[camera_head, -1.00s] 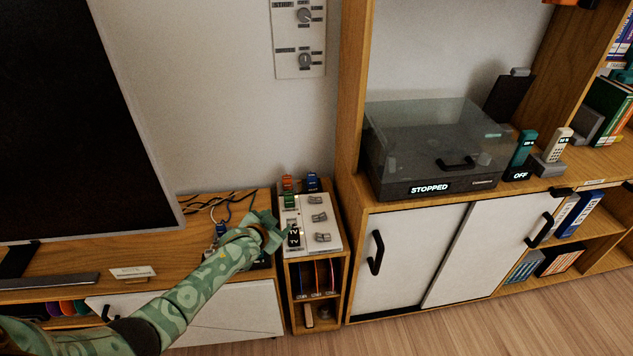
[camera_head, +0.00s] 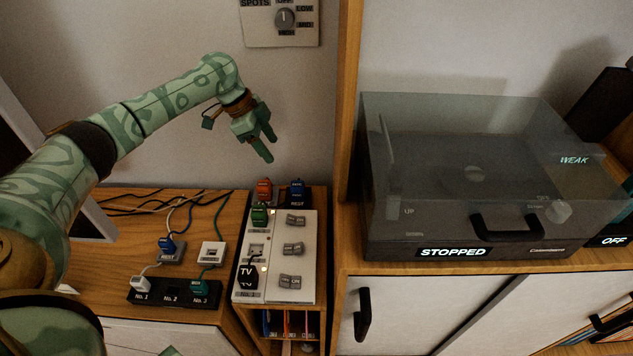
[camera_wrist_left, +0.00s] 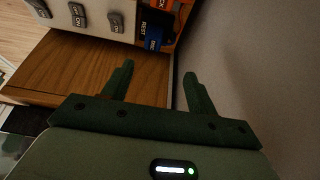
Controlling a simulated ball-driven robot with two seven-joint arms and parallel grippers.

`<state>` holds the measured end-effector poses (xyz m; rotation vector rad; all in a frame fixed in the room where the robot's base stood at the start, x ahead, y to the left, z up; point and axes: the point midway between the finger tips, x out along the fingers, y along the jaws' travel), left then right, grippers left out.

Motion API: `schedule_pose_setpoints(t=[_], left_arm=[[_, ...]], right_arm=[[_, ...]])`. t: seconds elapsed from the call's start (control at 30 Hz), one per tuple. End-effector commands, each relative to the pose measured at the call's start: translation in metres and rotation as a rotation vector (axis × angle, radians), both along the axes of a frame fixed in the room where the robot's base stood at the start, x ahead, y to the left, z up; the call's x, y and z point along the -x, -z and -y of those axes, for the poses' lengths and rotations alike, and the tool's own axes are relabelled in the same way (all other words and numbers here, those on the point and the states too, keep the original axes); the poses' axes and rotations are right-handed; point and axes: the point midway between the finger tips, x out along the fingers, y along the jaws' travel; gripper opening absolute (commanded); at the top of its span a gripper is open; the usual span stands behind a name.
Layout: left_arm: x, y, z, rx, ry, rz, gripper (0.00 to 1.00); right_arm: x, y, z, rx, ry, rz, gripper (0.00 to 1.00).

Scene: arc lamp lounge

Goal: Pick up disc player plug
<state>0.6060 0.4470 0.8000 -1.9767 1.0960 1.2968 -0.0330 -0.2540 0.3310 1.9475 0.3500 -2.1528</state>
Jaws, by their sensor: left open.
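A blue plug (camera_head: 297,190) stands at the back right of the white switch panel (camera_head: 305,228), by a spot marked REST. In the left wrist view the blue plug (camera_wrist_left: 154,34) reads DISC and shows near the top, beyond the fingertips. My left gripper (camera_head: 267,144) is open and empty, raised above and to the left of the blue plug in the head view, apart from it. The open fingers also show in the left wrist view (camera_wrist_left: 158,68). My right gripper is not in view.
An orange plug (camera_head: 264,188), a green plug (camera_head: 260,214) and a black TV plug (camera_head: 247,276) are close by on the panel. A wooden upright (camera_head: 345,130) stands right of it. A black socket strip (camera_head: 173,296) lies left. The disc player (camera_head: 480,180) reads STOPPED.

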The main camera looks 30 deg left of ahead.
Motion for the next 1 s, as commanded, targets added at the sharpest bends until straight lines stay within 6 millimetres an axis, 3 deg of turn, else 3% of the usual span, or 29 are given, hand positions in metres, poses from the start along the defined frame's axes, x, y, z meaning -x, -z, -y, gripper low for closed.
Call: schedule_pose_setpoints(t=[0.07,0.2,0.4,0.67,0.87,1.0], left_arm=[[0.002,0.006,0.002,0.004,0.013,-0.007,0.58],[-0.006,0.04,0.013,0.007,0.014,-0.014,0.58],[-0.018,0.087,0.031,0.008,0.013,-0.018,0.58],[-0.024,0.106,0.04,0.007,0.011,-0.012,0.58],[-0.027,0.14,0.057,0.008,0.013,-0.018,0.58],[-0.03,0.149,0.062,0.008,0.009,-0.014,0.58]], right_arm=[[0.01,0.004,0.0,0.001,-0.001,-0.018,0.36],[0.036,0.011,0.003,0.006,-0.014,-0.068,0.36],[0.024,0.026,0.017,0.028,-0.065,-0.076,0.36],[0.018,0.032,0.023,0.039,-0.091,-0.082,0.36],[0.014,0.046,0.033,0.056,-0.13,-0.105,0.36],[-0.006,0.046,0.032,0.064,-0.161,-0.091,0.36]])
